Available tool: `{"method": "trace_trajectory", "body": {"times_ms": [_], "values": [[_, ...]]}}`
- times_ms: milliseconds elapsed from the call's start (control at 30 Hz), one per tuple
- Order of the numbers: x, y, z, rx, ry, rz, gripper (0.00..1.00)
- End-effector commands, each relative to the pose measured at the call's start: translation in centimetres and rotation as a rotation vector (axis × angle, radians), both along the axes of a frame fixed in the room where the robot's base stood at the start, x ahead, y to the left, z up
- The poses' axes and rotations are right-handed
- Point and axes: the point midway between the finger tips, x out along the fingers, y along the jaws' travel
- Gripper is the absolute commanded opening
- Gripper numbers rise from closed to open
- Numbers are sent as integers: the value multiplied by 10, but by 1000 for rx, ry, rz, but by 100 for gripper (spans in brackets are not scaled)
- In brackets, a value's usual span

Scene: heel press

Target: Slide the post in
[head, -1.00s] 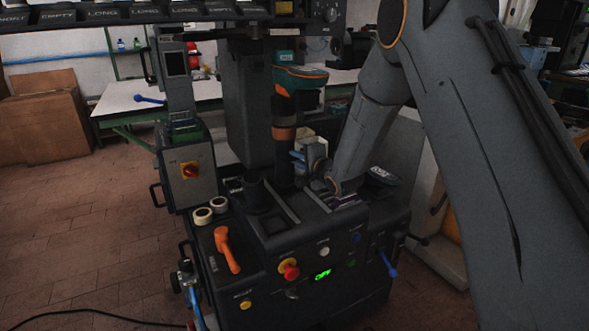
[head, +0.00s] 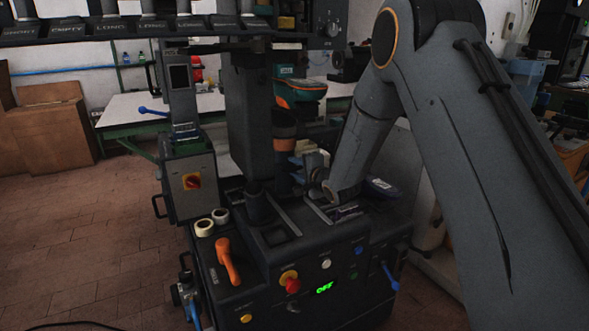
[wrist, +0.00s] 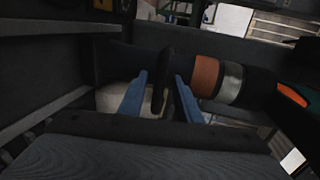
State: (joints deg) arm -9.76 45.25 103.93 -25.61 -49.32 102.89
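The post (head: 284,130) is a dark upright cylinder with a copper band, standing on the press beside the tall dark column. A teal and orange shoe-like piece (head: 302,89) sits at its top. In the wrist view the post (wrist: 207,75) lies across the picture, with copper and silver bands right of my fingers. My gripper (wrist: 161,78) has two blue fingers, one each side of a black flange (wrist: 163,85) on the post. Narrow gaps seem to show beside the flange, so the fingers look open around it. In the head view my gripper (head: 303,160) is partly hidden.
The press body (head: 262,262) carries an orange handle (head: 228,262), a red button (head: 291,284) and a green OFF display. A dark cup (head: 257,204) stands left of the post. Two pale rolls (head: 205,227) lie at the left. A white table (head: 125,110) is behind.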

Motion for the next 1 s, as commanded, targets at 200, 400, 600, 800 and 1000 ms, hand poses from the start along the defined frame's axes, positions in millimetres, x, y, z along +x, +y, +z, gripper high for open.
{"method": "trace_trajectory", "body": {"times_ms": [200,400,600,800,1000], "values": [[-16,-10,5,0,-1,-2,31],[-45,-25,12,-1,0,0,31],[-63,-34,16,0,0,2,31],[-67,-35,16,0,0,2,31],[-67,-36,17,-6,0,1,31]]}}
